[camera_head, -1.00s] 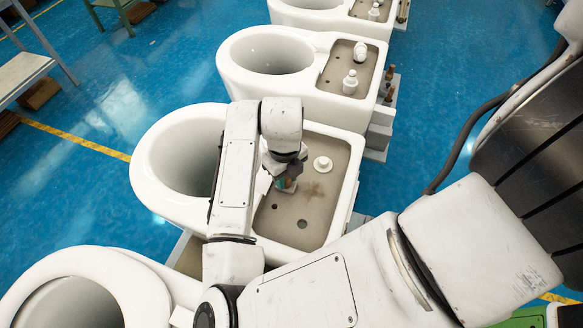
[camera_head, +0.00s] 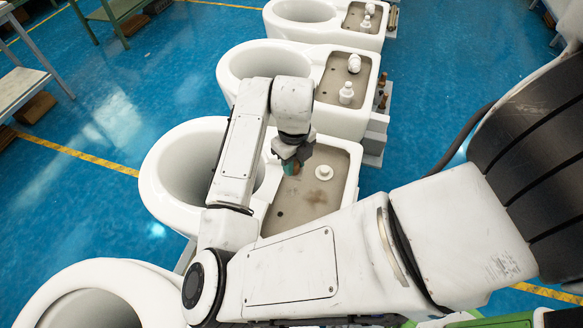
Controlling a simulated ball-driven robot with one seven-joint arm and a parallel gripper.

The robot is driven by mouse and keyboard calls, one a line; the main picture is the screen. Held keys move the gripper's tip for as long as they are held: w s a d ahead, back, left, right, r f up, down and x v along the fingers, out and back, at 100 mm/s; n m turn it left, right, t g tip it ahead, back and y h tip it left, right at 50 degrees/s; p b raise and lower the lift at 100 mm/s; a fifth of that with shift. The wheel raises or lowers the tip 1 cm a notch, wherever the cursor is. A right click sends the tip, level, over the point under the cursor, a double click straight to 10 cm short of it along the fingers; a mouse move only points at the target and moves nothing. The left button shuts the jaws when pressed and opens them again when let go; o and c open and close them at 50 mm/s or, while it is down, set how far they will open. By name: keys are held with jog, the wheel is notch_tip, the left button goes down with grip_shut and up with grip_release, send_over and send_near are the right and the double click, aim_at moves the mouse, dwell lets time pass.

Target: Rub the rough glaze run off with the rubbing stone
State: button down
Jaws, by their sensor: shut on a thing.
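The toilet in front of me (camera_head: 160,175) has an open white bowl and a recessed tan tank floor (camera_head: 312,200) on its right. A brownish rough patch (camera_head: 316,196), which looks like the glaze run, marks that floor. My gripper (camera_head: 290,165) is over the left back part of the recess, partly hidden by my wrist. It is shut on a small green and reddish-brown block, the rubbing stone (camera_head: 291,169). The stone is up and left of the patch; I cannot tell whether it touches the floor.
A white round fitting (camera_head: 324,172) stands in the recess just right of the stone. More toilets stand behind, the nearest (camera_head: 262,60) with white fittings (camera_head: 346,92) in its tank. Another bowl (camera_head: 95,290) is at the front left. Blue floor lies open at left.

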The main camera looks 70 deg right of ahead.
jog(key=shift+r, duration=0.9)
